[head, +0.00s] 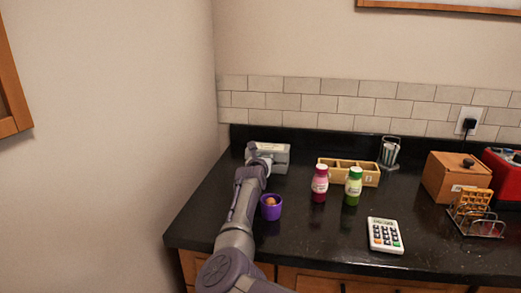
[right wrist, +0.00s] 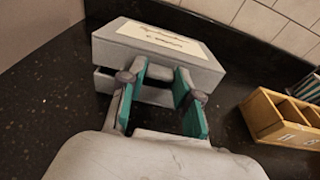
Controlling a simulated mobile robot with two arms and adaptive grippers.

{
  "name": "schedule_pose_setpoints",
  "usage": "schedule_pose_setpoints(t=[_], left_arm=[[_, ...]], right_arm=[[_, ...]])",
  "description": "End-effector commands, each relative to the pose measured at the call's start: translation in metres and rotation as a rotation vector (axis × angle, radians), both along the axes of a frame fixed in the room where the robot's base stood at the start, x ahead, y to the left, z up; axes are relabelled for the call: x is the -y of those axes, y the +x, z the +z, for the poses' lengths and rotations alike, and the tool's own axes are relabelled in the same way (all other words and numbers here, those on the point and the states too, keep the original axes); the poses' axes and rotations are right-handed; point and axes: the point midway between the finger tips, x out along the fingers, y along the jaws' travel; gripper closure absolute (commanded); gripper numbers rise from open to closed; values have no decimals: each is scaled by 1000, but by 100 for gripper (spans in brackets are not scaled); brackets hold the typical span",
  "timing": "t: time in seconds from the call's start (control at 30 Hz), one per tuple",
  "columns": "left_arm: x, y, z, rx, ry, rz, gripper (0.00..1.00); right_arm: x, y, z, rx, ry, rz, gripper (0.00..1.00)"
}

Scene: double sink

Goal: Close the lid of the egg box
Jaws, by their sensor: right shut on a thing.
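The grey egg box (head: 278,155) stands at the back left of the dark counter, near the corner. In the right wrist view its lid (right wrist: 165,42), with a cream label on top, lies nearly flat over the base (right wrist: 105,80), with a dark gap between them. My right gripper (right wrist: 163,95) is at the box's near side, its two teal-padded fingers apart and shut on part of the egg box. The exact contact is hard to see. In the head view my right arm hides part of the box. My left gripper is not in view.
A purple cup (head: 271,211) with a brown round thing stands close beside my arm. A wooden divided box (head: 369,178), a pink bottle (head: 320,184) and a green bottle (head: 353,187) stand to the right. A calculator (head: 385,235) lies in front. The wall is close behind.

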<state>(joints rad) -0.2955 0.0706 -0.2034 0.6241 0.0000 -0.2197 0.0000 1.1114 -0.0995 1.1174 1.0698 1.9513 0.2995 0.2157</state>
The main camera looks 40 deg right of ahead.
Motion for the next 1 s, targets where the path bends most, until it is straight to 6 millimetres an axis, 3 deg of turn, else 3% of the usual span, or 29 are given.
schedule_pose_setpoints(t=[0.1,0.67,0.7,0.83,1.0], left_arm=[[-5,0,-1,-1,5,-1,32],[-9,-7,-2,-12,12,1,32],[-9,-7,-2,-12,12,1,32],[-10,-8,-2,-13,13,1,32],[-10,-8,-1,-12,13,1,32]], right_arm=[[-1,-6,-11,15,-20,-1,100],[0,-10,-12,39,-49,-1,100],[0,-10,-11,39,-49,-2,66],[0,-10,-11,40,-50,-1,44],[0,-10,-10,41,-52,-1,42]])
